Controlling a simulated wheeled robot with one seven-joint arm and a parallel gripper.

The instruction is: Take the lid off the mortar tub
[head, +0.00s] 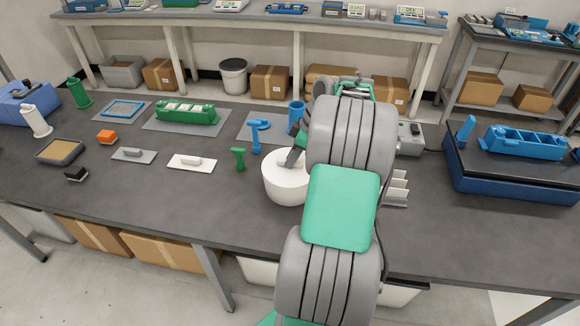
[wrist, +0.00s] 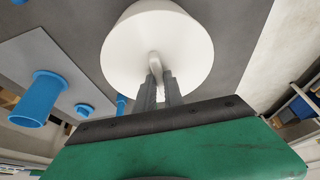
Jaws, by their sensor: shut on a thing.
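The white round mortar tub (head: 286,190) stands on the dark bench top, just left of my arm in the head view. Its white lid (wrist: 125,47) fills the top of the wrist view, with a raised handle (wrist: 155,64) at its middle. My gripper (wrist: 159,82) is shut on this handle, with one dark finger on each side. In the head view my gripper (head: 292,158) reaches down onto the lid from the upper right. The lid appears to sit on the tub; I cannot see a gap between them. My arm hides the area right of the tub.
A green tool (head: 239,158) and a blue tool (head: 257,135) stand left of the tub. A blue cup (head: 296,112) is behind it. A white trowel plate (head: 192,163) and a grey one (head: 134,155) lie farther left. The bench front left of the tub is clear.

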